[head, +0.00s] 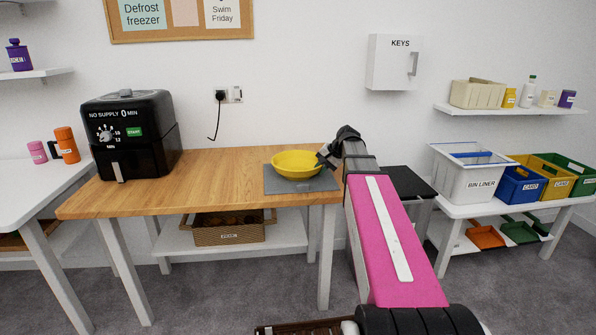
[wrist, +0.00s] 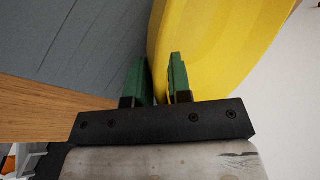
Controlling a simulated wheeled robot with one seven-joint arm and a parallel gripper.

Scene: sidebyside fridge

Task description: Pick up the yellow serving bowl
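The yellow serving bowl (head: 296,163) sits on the grey mat (head: 318,184) at the right end of the wooden table; I cannot tell whether it is slightly raised. My gripper (head: 322,160) is at the bowl's right side. In the wrist view, the green fingers of my gripper (wrist: 159,80) are close together, one on each side of the edge of the yellow bowl (wrist: 225,45). They look shut on its wall. The exact contact is partly hidden.
A black air fryer (head: 130,133) stands at the left on the wooden table (head: 200,178), with bare tabletop between it and the mat. A wicker basket (head: 230,230) sits on the shelf below. A key cabinet (head: 393,62) hangs on the wall behind.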

